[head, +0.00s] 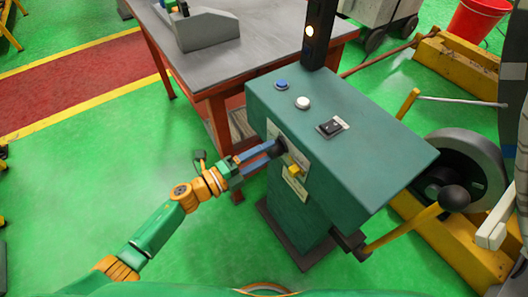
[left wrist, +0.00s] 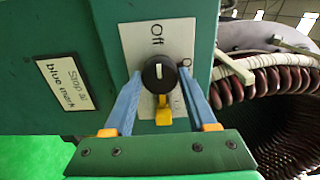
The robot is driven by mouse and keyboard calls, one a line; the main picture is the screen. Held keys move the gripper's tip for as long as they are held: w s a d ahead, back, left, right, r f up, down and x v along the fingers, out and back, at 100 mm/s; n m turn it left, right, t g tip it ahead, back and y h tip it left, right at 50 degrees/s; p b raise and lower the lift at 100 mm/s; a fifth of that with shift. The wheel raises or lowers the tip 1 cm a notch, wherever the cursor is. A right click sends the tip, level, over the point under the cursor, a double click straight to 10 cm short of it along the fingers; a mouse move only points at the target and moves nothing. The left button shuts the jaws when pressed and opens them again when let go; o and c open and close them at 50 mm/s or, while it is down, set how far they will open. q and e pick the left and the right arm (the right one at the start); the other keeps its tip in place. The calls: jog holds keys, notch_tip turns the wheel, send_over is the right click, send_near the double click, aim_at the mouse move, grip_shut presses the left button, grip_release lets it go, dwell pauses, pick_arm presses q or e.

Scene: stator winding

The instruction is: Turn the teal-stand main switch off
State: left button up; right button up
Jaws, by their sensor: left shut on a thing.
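The teal stand (head: 340,130) stands right of centre in the head view, with a sloped top. Its main switch is a black round knob (head: 281,146) on a pale plate on the side facing my left arm. In the left wrist view the knob (left wrist: 159,78) has a short white mark near its upper middle, below the word "Off". A second label at its right is partly hidden by a finger. My left gripper (head: 275,148) has its two blue fingers on either side of the knob, shut on it. My right gripper is not in view.
A yellow part (head: 294,170) sits just below the knob. The stand's top carries a blue button (head: 282,85), a white button (head: 303,103) and a black rocker switch (head: 331,127). A grey-topped table (head: 250,40) stands behind. Green floor at left is clear.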

pick_arm(q)
jog(key=o, duration=1.4)
jog(key=shift+c, duration=0.2)
jog(key=v, duration=0.7)
